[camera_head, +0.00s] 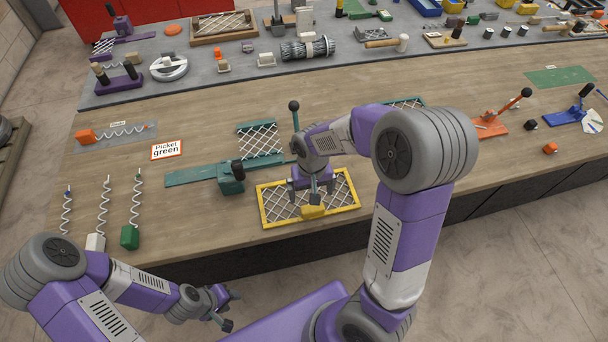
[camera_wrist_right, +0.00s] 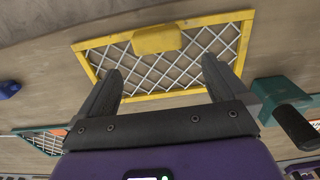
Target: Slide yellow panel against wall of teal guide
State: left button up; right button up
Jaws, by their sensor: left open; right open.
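The yellow panel (camera_head: 340,195) is a yellow-framed wire mesh lying flat near the table's front edge, with a yellow block (camera_head: 312,212) on its front side. The teal guide (camera_head: 195,174) is a long flat bar behind and left of the panel, with a teal block and black knob (camera_head: 231,178). A gap of bare wood shows between guide and panel. My right gripper (camera_head: 314,192) is open above the panel. In the right wrist view, its spread fingers (camera_wrist_right: 160,67) point at the yellow block (camera_wrist_right: 157,40), apart from it. My left gripper (camera_head: 232,310) is open, off the table's front.
A teal-edged mesh (camera_head: 260,139) lies behind the guide. A lever with a dark knob (camera_head: 294,112) stands close to my right wrist. Several wire spirals (camera_head: 134,205) lie at left, near a "Picket green" sign (camera_head: 166,150).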

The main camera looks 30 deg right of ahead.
aim_at(313, 207)
jog(key=shift+s+f+b, duration=0.3)
jog(key=shift+s+f, duration=0.5)
jog(key=shift+f, duration=0.25)
jog(key=f, duration=0.3)
jog(key=shift+w+f+b, duration=0.2)
jog(key=shift+f+b, duration=0.2)
jog(key=shift+s+f, duration=0.1)
jog(key=shift+f, duration=0.4)
pick_arm(q)
jog(key=shift+s+f, duration=0.6)
jog(key=shift+f, duration=0.1)
pick_arm(e)
jog(key=c, duration=1.2)
jog(key=shift+c, duration=0.3)
jog(key=shift+w, duration=0.25)
jog(key=shift+w+d, duration=0.25)
jog(key=shift+w, duration=0.75)
jog(key=shift+w+d, duration=0.25)
jog(key=shift+w, duration=0.7)
jog(key=shift+w+d, duration=0.25)
jog(key=shift+w, duration=0.75)
